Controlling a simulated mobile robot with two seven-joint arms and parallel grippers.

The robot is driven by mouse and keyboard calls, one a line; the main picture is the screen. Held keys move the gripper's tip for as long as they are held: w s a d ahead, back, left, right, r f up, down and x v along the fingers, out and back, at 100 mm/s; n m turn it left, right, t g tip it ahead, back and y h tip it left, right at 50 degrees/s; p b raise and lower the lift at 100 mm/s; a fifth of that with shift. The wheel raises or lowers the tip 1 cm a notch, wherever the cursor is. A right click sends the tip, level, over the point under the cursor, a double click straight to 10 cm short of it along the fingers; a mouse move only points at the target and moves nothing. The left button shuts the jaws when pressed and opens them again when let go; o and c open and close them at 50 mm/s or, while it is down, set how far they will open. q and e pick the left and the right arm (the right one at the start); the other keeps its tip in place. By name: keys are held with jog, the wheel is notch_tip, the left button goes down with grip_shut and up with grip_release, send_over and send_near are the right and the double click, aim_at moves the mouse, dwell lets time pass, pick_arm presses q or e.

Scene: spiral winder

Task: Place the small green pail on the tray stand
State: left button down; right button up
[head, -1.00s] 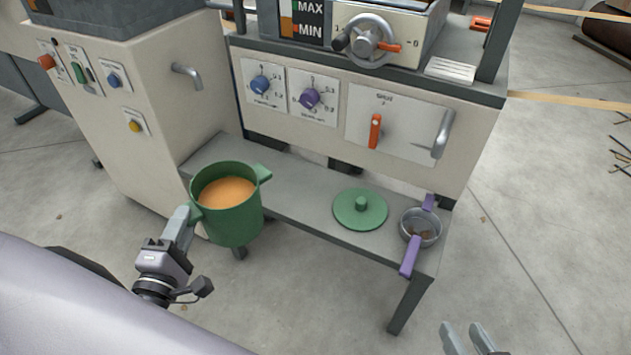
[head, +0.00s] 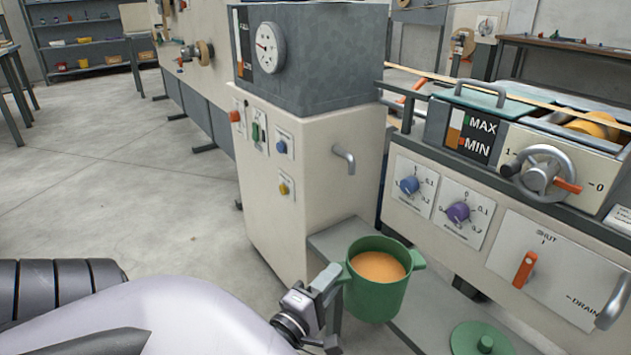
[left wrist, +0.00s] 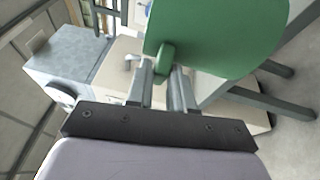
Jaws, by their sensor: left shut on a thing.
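The small green pail (head: 377,285) holds an orange liquid and is upright in the head view. My left gripper (head: 333,282) is shut on the pail's side handle, at the pail's left. In the left wrist view the pail (left wrist: 215,38) fills the upper right, with its handle between the fingers (left wrist: 162,80). The pail is in front of the grey low bench (head: 428,312); whether it touches the bench I cannot tell. My right gripper is out of view. I cannot pick out the tray stand with certainty.
A green lid (head: 480,341) lies on the bench at the right. A cream cabinet (head: 310,190) with a grey box (head: 315,65) on top stands behind the pail. A machine panel with knobs (head: 458,212) is at right. Open concrete floor (head: 130,185) lies left.

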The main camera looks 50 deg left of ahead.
pick_arm(q)
send_over(382, 269)
jog(key=s, duration=0.2)
jog(key=shift+w+d+r, duration=0.1)
jog(key=shift+d+r, duration=0.05)
jog(key=shift+r, duration=0.15)
jog(key=shift+f+b, duration=1.4)
jog(key=shift+f, duration=0.2)
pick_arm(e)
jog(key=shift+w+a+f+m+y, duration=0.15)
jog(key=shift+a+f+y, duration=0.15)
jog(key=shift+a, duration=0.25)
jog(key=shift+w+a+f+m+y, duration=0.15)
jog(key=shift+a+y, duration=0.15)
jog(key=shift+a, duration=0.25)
pick_arm(q)
notch_tip(382, 269, down, 4)
jog(key=b, duration=0.3)
jog(key=shift+r, duration=0.15)
jog(key=shift+w, duration=0.15)
jog(key=c, duration=1)
grip_release()
jog(key=shift+f, duration=0.35)
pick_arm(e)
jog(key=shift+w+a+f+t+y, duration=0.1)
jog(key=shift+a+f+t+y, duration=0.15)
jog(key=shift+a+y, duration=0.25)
